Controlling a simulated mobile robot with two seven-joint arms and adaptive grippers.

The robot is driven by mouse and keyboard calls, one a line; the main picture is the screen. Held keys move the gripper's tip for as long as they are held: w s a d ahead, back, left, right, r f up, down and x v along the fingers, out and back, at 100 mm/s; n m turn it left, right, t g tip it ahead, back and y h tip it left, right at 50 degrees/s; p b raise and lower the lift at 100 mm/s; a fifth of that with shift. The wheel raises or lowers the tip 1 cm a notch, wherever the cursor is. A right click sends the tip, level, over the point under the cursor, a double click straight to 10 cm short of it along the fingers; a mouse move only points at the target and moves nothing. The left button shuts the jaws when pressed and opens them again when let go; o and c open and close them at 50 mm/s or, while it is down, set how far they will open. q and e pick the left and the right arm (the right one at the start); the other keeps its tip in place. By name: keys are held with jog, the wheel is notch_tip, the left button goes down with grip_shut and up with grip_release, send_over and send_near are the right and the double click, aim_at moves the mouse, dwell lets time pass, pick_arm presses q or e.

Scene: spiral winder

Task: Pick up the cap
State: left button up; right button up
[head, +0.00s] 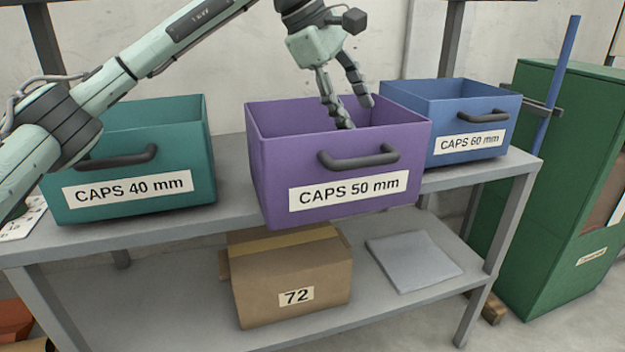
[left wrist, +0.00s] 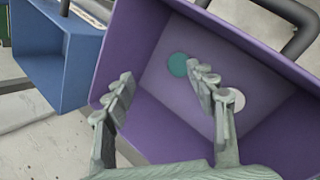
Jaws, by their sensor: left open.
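My left gripper (head: 358,115) is open and reaches down into the purple bin (head: 283,170) labelled CAPS 50 mm. In the left wrist view, two round discs that look like caps lie on the floor of the purple bin (left wrist: 128,45). One is a teal cap (left wrist: 177,65), near the tip of the right-hand finger. The other is a white cap (left wrist: 237,99), partly covered by that finger. Nothing is between the fingers of the left gripper (left wrist: 161,70). The bin's front wall hides both caps in the head view. My right gripper is not in view.
A teal bin (head: 185,150) labelled CAPS 40 mm stands to the left. A blue bin (head: 440,103) labelled CAPS 60 mm stands to the right. All are on a grey shelf (head: 232,203). A cardboard box (head: 262,290) sits below, and a green cabinet (head: 555,190) stands at right.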

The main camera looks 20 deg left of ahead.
pick_arm(q)
jog(key=s+a+f+m+g+y, duration=0.1)
jog(key=s+a+f+m+y, duration=0.1)
jog(key=s+a+f, duration=0.1)
jog(key=s+a+f+m+g+y, duration=0.2)
jog(key=s+a+f+y, duration=0.1)
jog(key=s+a+f, duration=0.1)
jog(key=shift+s+f+m, duration=0.1)
jog(key=shift+m, duration=0.3)
jog(key=f, duration=0.4)
jog(key=shift+w+d+f, duration=0.1)
jog(key=shift+w+f, duration=0.2)
jog(key=shift+f, duration=0.1)
grip_shut()
grip_release()
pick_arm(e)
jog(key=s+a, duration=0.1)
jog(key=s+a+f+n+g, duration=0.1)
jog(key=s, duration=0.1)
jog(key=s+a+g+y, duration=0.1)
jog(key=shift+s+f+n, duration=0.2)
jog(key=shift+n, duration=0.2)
pick_arm(q)
jog(key=shift+r, duration=0.1)
